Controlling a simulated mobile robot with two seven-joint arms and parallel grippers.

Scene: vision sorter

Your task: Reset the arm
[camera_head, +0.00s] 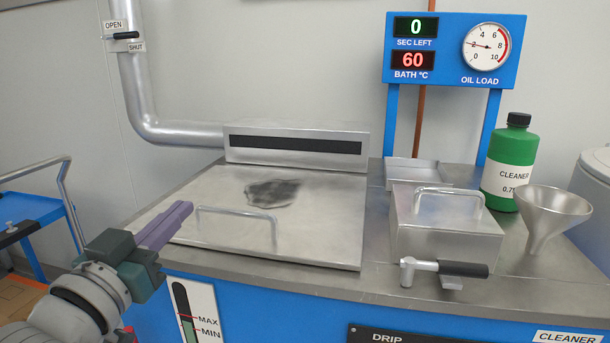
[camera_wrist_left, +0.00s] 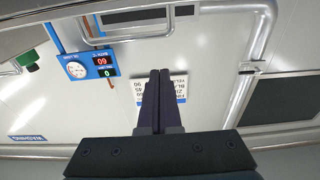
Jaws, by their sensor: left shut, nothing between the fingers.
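My left gripper (camera_head: 163,227) reaches in from the lower left of the head view. Its purple fingers are shut with nothing between them, just off the front left corner of the bath's flat metal lid (camera_head: 330,226). In the left wrist view the closed fingers (camera_wrist_left: 159,82) point up at the wall, in front of a white printed sign (camera_wrist_left: 178,87). The lid is down, with a wire handle (camera_head: 236,210) and a dark stain (camera_head: 272,193). My right gripper is in neither view.
Right of the lid stand a small metal box (camera_head: 440,240) with a valve lever (camera_head: 462,268), a green cleaner bottle (camera_head: 513,150) and a funnel (camera_head: 548,208). A display panel (camera_head: 454,50) reads 0 seconds and 60 degrees. A blue cart (camera_head: 28,208) stands at left.

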